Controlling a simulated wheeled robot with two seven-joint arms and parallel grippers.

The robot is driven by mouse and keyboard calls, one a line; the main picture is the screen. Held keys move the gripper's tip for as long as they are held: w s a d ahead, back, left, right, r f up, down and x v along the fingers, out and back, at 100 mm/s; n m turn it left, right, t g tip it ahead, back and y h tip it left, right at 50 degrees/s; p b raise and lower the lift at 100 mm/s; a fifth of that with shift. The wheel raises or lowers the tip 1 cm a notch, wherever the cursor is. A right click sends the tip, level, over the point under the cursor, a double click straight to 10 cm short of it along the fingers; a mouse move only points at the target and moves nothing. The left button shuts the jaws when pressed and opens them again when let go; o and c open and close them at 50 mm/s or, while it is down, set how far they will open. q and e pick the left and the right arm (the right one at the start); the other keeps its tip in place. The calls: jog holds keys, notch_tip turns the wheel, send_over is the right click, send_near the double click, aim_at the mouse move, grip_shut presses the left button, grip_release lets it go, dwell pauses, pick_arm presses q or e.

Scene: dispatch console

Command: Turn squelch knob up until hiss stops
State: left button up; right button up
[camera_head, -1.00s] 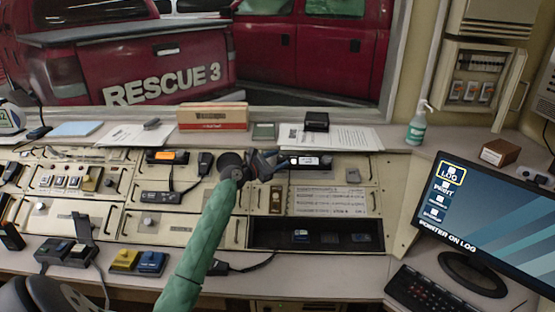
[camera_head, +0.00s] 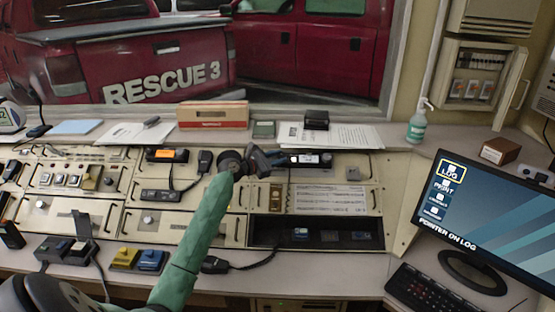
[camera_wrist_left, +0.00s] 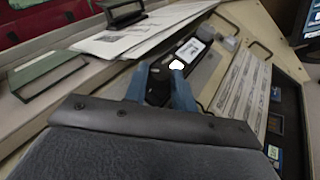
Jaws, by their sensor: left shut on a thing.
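The radio unit (camera_head: 308,160), a dark strip with a small white display, is set in the upper part of the console. My left gripper (camera_head: 280,159) is at its left end. In the left wrist view, the two blue fingers of my left gripper (camera_wrist_left: 158,90) are closed around a dark knob (camera_wrist_left: 159,78), seemingly the squelch knob. The fingers hide most of it, and its marks cannot be read. The radio's lit display (camera_wrist_left: 190,50) shows just beyond the fingers. My right gripper is not in view.
A monitor (camera_head: 490,215) and keyboard (camera_head: 432,292) stand at the right. Papers (camera_head: 345,138), a small black box (camera_head: 316,120) and a long red-and-white box (camera_head: 212,114) lie on the ledge behind the radio. A corded handset (camera_head: 205,160) is left of my gripper.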

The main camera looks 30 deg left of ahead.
pick_arm(q)
jog(key=shift+w+a+r+m+g+h, duration=0.1)
jog(key=shift+a+m+g+h, duration=0.1)
jog(key=shift+m+g+h, duration=0.6)
jog(key=shift+a+r+m+g+h, duration=0.1)
jog(key=shift+m+g+h, duration=0.25)
jog(key=shift+m, duration=0.25)
jog(key=shift+w+m+g+h, duration=0.1)
jog(key=shift+m+g+h, duration=0.15)
jog(key=shift+m+g, duration=0.2)
jog(key=m+g+p, duration=0.1)
jog(key=m+g+h+p, duration=0.1)
jog(key=m+g, duration=0.1)
jog(key=m+g+h+p, duration=0.1)
jog(key=g, duration=0.1)
jog(key=shift+w+a+r+m, duration=0.15)
jog(key=shift+w+r+m, duration=0.1)
jog(key=shift+w, duration=0.05)
jog(key=shift+f+g, duration=0.1)
jog(key=shift+g, duration=0.4)
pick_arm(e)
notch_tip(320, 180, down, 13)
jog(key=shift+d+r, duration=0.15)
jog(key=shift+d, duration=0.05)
pick_arm(q)
jog(key=o, duration=1)
